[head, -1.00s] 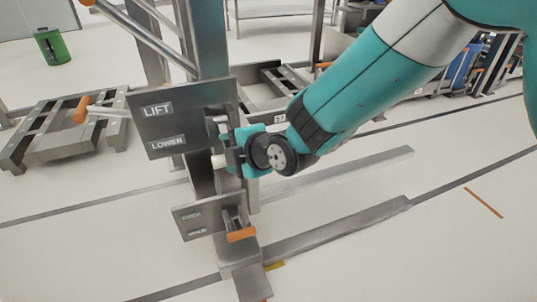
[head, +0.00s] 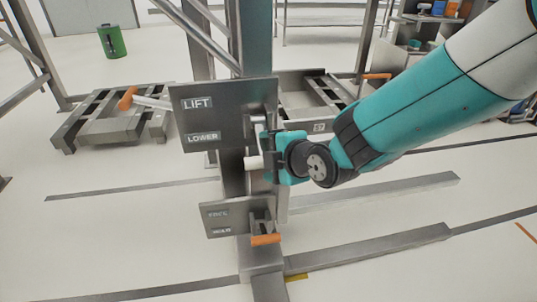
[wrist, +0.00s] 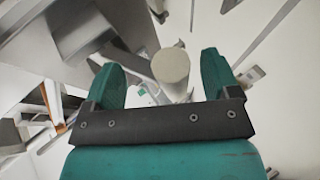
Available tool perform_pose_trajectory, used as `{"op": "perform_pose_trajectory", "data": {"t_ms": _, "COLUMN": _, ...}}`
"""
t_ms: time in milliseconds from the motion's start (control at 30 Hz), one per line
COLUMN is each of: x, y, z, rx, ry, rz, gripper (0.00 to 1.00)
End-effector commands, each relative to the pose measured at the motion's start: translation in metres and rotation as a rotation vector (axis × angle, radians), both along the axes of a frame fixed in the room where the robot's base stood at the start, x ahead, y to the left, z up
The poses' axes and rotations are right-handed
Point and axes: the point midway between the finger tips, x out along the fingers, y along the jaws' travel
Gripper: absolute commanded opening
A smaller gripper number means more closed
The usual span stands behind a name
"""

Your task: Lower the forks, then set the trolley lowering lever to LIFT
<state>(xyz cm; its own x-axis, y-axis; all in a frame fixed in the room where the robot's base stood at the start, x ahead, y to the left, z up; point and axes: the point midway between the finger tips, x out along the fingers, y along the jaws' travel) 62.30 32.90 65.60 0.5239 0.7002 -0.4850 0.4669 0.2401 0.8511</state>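The trolley's lever plate (head: 225,125) carries the labels LIFT and LOWER. A metal lever with an orange grip (head: 127,97) sticks out left of the plate, about level with the LIFT label. A pale cylinder (head: 254,162) shows at the plate's lower right edge. My gripper (head: 270,158) is right beside it; the fingertips are partly hidden in the head view. In the wrist view my gripper (wrist: 168,75) is open, and the pale cylinder (wrist: 171,68) stands between the fingers with gaps on both sides. The two forks (head: 385,190) (head: 370,246) lie low along the floor.
A smaller plate (head: 228,217) with an orange-tipped pedal (head: 265,240) sits below. A steel post (head: 256,40) rises behind the lever plate. A pallet-like metal frame (head: 115,125) is at left, and a green bin (head: 111,40) stands far behind. The left foreground floor is clear.

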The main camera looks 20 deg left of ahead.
Motion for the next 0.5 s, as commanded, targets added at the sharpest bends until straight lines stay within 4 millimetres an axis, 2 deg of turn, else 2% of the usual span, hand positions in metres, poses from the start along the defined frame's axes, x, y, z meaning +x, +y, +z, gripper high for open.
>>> {"op": "perform_pose_trajectory", "data": {"t_ms": 367, "x": -0.003, "y": 0.001, "z": -0.001, "rx": -0.006, "ry": 0.003, "rz": 0.005, "gripper": 0.81}}
{"op": "perform_pose_trajectory", "data": {"t_ms": 500, "x": -0.012, "y": -0.011, "z": 0.009, "rx": -0.005, "ry": 0.002, "rz": 0.006, "gripper": 0.81}}
